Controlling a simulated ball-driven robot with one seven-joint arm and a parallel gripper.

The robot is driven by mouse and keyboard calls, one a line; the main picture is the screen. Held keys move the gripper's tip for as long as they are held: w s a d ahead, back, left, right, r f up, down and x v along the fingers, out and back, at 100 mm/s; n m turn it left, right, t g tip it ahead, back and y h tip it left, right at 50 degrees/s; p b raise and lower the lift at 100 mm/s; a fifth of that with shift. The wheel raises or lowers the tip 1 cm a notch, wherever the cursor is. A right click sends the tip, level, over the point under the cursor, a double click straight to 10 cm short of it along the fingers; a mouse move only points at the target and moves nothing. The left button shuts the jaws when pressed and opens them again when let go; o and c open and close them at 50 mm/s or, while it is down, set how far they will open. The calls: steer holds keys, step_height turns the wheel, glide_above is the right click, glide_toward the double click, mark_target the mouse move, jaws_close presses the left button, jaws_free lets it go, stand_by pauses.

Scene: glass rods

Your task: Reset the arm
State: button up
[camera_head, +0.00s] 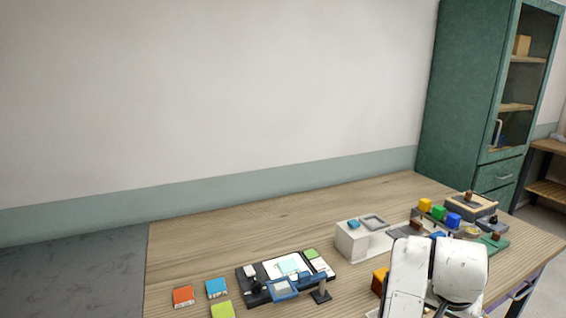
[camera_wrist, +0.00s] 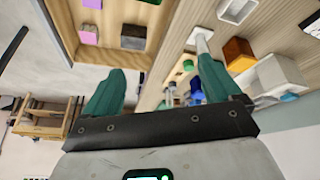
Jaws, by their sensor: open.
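My arm shows at the lower right of the head view as white links over the table (camera_head: 230,248); its gripper end is hidden there. In the wrist view my gripper (camera_wrist: 160,95) shows two dark green fingers spread apart with nothing between them. Beyond the fingers, the wrist view shows the wooden table with small items on it, seen tilted. A blue piece (camera_wrist: 196,88) and a green piece (camera_wrist: 188,65) appear close to the right finger in the picture; I cannot tell how far off they are.
A black tray (camera_head: 246,283) with papers and small items lies on the table. Orange (camera_head: 183,296) and blue (camera_head: 216,287) blocks lie left of it. A white box (camera_head: 350,244) stands near the arm, with coloured blocks behind. A green cabinet (camera_head: 465,90) stands at the right.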

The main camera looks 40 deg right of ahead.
steer(key=s+a+f+n+y, duration=0.2)
steer(key=a+f+n, duration=0.5)
steer(key=a, duration=0.6)
steer(key=s+a+f+n+y, duration=0.2)
steer(key=s+a+f+n, duration=0.1)
steer(key=a+f+n, duration=0.5)
steer(key=a+f, duration=0.3)
steer(key=a, duration=0.2)
steer(key=shift+s+f+t+y, duration=0.25)
steer(key=shift+s+t+y, duration=0.05)
steer(key=shift+c, duration=0.3)
